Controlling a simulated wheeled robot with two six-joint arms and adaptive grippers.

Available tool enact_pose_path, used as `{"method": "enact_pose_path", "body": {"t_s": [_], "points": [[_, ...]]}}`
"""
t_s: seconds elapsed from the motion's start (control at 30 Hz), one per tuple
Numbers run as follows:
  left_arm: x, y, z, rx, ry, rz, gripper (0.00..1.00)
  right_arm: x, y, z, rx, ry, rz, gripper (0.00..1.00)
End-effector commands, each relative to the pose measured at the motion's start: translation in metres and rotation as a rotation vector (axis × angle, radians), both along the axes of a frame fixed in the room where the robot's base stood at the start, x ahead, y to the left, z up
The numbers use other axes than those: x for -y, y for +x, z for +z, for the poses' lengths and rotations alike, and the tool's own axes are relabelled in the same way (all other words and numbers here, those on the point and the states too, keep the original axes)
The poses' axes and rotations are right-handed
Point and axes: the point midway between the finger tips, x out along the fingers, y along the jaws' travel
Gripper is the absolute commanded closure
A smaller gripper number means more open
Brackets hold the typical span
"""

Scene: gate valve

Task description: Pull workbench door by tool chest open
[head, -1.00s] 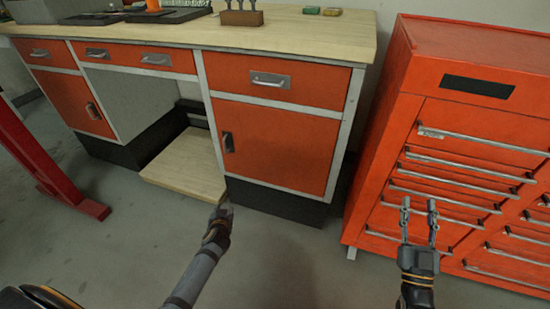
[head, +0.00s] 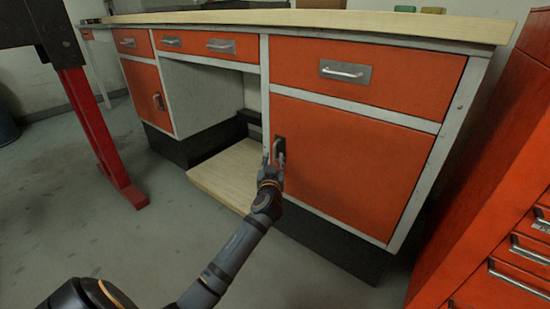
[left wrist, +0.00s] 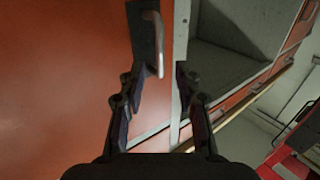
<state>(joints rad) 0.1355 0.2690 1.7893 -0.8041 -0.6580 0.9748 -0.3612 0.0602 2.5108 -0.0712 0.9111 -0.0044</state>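The orange workbench door (head: 345,170) by the tool chest is shut, with its vertical handle (head: 280,147) near its left edge. My left gripper (head: 273,160) is at the lower part of this handle in the head view. In the left wrist view, its two fingers (left wrist: 155,85) are spread apart. The silver handle (left wrist: 158,45) reaches down between the fingertips, closer to the left finger in the picture. I cannot tell whether either finger touches it. The orange door face (left wrist: 60,80) fills the left side of that view. My right gripper is not in view.
The red tool chest (head: 505,150) stands close to the workbench's right end. An open knee space with a low wooden shelf (head: 225,175) is left of the door. A red post (head: 100,130) stands at the left. The floor before the bench is clear.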

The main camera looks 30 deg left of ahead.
Motion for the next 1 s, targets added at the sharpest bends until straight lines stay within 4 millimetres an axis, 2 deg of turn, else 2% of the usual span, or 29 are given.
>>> {"method": "enact_pose_path", "body": {"t_s": [0.03, 0.2, 0.57, 0.8, 1.0], "points": [[-0.005, 0.009, -0.003, 0.001, 0.000, 0.000, 0.67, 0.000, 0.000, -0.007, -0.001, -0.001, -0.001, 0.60], [-0.017, 0.030, -0.002, 0.000, -0.001, 0.000, 0.67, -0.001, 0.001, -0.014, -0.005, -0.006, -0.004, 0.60], [-0.020, 0.036, -0.001, -0.001, 0.000, -0.001, 0.67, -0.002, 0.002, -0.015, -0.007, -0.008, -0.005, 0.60], [-0.020, 0.036, -0.001, -0.001, 0.000, -0.001, 0.98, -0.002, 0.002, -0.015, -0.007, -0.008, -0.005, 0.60], [-0.020, 0.036, -0.001, -0.001, 0.000, -0.001, 1.00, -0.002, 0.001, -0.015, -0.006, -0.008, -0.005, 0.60]]}}
